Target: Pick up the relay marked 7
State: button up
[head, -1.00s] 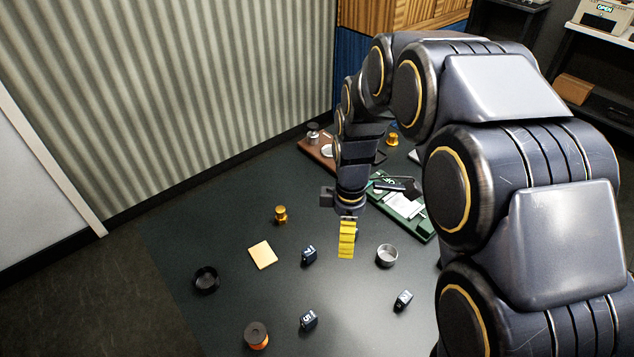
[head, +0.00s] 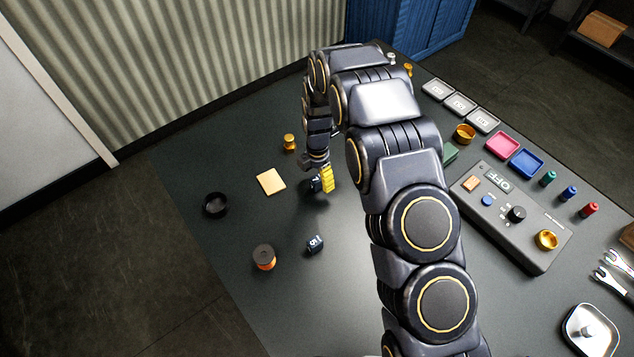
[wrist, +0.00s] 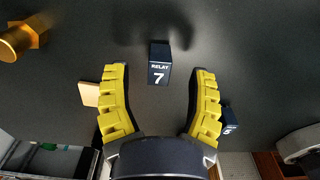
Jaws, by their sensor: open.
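The relay marked 7 is a small dark block with white lettering; in the wrist view the relay (wrist: 159,65) sits upright, centred between my fingertips. My gripper (wrist: 160,72) is open, with a yellow ribbed finger on each side and clear gaps to the relay. In the head view my gripper (head: 326,180) is low over the table, and the dark relay (head: 314,186) shows just left of the yellow finger, partly hidden. I cannot tell how far down beside the relay the fingertips reach.
Another relay (head: 315,244) marked 5 stands nearer on the table. A grey control box (head: 512,215) lies right.

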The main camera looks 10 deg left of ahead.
aim_at(317, 178)
notch_tip(317, 178, down, 3)
jog(key=shift+f, duration=0.1)
grip_shut()
dwell(0.3)
